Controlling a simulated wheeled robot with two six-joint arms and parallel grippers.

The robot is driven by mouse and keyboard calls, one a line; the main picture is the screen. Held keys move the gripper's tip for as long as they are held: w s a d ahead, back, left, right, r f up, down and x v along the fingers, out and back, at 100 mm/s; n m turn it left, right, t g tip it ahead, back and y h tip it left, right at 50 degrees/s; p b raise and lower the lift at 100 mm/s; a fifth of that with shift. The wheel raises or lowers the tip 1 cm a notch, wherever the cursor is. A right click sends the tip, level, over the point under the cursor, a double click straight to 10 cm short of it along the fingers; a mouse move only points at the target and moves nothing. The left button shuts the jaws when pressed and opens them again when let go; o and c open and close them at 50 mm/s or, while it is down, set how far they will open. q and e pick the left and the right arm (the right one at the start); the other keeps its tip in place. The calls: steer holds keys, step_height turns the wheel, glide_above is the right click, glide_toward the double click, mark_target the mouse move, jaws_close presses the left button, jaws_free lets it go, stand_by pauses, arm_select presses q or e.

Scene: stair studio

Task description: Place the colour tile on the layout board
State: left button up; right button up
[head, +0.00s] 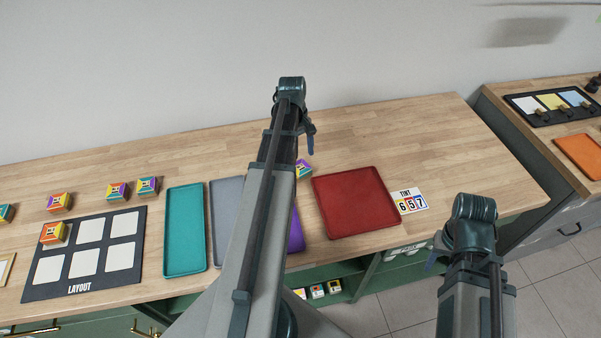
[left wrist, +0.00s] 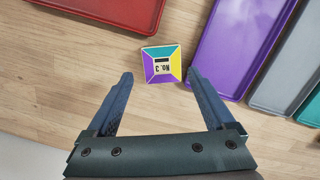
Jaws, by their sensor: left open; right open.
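A colour tile (left wrist: 161,63) with teal, yellow and purple sides and an upside-down "No. 3" label lies on the wooden counter between the red and purple trays. In the head view this tile (head: 304,169) is partly hidden by my left arm. My left gripper (left wrist: 160,74) is open and empty, its fingertips just short of the tile on either side in the picture. In the head view the left gripper (head: 309,142) is near the tile. The black layout board (head: 69,286) has white squares; one tile (head: 53,233) sits at its upper-left square. My right gripper (head: 433,256) is open and empty, near the counter's front edge.
The red tray (head: 356,202), purple tray (head: 296,234), grey tray (head: 226,200) and teal tray (head: 185,230) line the counter. Several tiles (head: 117,190) stand behind the board. A TINT card (head: 411,201) reading 6 5 7 lies right of the red tray. Bare counter lies behind the trays.

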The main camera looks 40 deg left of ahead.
mark_target(300, 167)
arm_select(q)
steer(key=f+b, duration=0.5)
steer(key=shift+s+d+f, duration=0.1)
steer(key=shift+s+d, duration=0.1)
arm_select(e)
step_height(300, 167, down, 5)
